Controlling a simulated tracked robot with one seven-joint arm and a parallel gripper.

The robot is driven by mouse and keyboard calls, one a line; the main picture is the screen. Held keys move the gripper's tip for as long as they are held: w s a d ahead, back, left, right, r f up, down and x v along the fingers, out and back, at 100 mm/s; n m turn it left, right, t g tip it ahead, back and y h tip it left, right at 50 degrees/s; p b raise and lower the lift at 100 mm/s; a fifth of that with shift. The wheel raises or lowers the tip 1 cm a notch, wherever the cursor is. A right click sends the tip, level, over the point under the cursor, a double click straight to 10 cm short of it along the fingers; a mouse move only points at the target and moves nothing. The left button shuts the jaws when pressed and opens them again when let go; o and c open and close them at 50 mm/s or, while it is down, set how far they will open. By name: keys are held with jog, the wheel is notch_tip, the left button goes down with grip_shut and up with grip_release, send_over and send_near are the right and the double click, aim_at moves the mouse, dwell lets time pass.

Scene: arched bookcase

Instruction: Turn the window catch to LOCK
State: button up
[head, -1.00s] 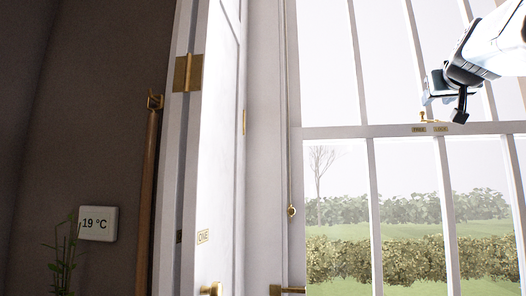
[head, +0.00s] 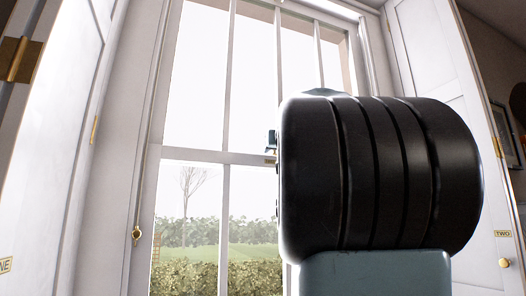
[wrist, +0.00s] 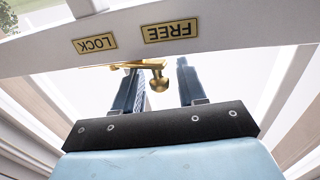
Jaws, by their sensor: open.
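The brass window catch (wrist: 131,67) is at the white meeting rail in the wrist view, below the plates as pictured. Its thin arm reaches left, and its rounded knob (wrist: 158,80) lies between my fingers. My gripper (wrist: 160,72) is open, with one finger on each side of the knob. The left finger is close to the knob and overlaps the catch; I cannot tell if they touch. The FREE plate (wrist: 171,32) and LOCK plate (wrist: 95,44) appear upside down. In the head view my arm hides the catch and most of my gripper.
The white sash rail (head: 200,155) crosses the tall window, with upright glazing bars above and below. Panelled shutters stand at the left (head: 70,130) and right (head: 432,50). A cord with a brass weight (head: 137,233) hangs at the left of the window.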

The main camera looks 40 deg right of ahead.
grip_shut()
dwell(0.3)
jog(key=shift+s+a+n+t+y, duration=0.15)
jog(key=shift+n+t+y, duration=0.15)
jog(key=shift+n+y, duration=0.35)
jog(key=s+d+n+g+y, duration=0.1)
jog(key=n+y, duration=0.3)
jog(key=y, duration=0.2)
jog(key=s+d+n+g+y, duration=0.1)
jog(key=n+g+y, duration=0.1)
jog(key=n+y, duration=0.2)
jog(key=s+d+n+g+y, duration=0.1)
jog(key=s+n+g+y, duration=0.1)
jog(key=n+y, duration=0.3)
jog(key=shift+s+d+y, duration=0.1)
jog(key=shift+d+y, duration=0.05)
jog(key=shift+y, duration=0.9)
jog(key=shift+d+y, duration=0.15)
jog(key=shift+y, duration=0.85)
jog(key=shift+d+n+g+y, duration=0.1)
jog(key=shift+n+g+y, duration=0.4)
jog(key=shift+g, duration=0.3)
grip_release()
